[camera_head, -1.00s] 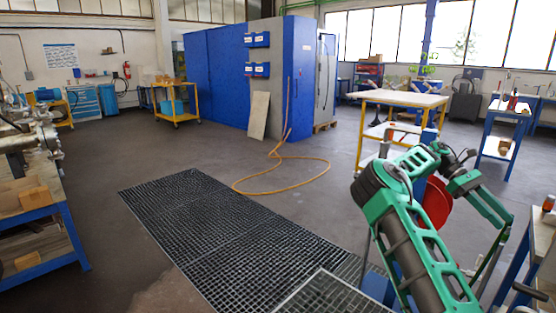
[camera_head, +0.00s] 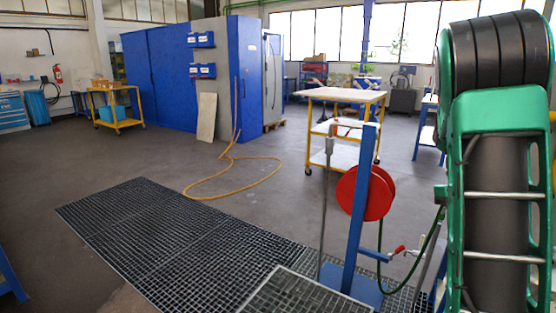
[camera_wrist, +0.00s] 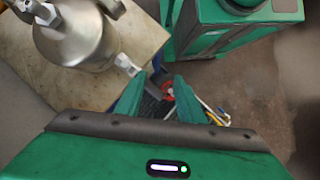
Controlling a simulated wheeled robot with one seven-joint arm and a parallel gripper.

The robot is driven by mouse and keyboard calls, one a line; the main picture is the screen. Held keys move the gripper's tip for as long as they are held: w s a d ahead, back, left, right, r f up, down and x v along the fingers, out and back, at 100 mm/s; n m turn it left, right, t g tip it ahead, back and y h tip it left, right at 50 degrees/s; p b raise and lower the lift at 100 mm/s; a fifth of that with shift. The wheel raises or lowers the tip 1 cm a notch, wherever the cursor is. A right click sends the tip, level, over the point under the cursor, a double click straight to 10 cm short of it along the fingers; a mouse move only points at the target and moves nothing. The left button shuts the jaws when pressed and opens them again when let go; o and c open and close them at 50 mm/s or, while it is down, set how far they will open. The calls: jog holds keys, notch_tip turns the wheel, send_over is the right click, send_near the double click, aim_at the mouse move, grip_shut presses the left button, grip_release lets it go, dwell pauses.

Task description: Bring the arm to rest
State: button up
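My arm (camera_head: 500,190) stands upright at the right edge of the head view, its green and black links close to the camera. My gripper is out of that view. In the wrist view my gripper (camera_wrist: 162,88) has its two green fingers apart, with a gap and no held object between them. The fingers point down past a bench edge. A metal flanged vessel (camera_wrist: 75,35) stands on a light bench top (camera_wrist: 95,88) at the upper left, close to the left finger but seemingly not held.
A red hose reel (camera_head: 366,193) on a blue post stands left of my arm. A floor grating (camera_head: 170,240) lies in front. A yellow-legged table (camera_head: 340,95), a blue cabinet (camera_head: 160,75) and a yellow cart (camera_head: 117,105) stand farther back. A yellow hose (camera_head: 235,190) lies on open floor.

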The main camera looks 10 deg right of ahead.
jog(key=s+a+m+t, duration=0.2)
jog(key=s+a, duration=0.4)
jog(key=a, duration=0.3)
jog(key=s+a+f+m+t, duration=0.1)
jog(key=s+a+t, duration=0.2)
jog(key=s+a, duration=0.4)
jog(key=shift+a+m, duration=0.4)
jog(key=shift+a, duration=0.55)
jog(key=shift+d, duration=0.1)
jog(key=shift+c, duration=0.5)
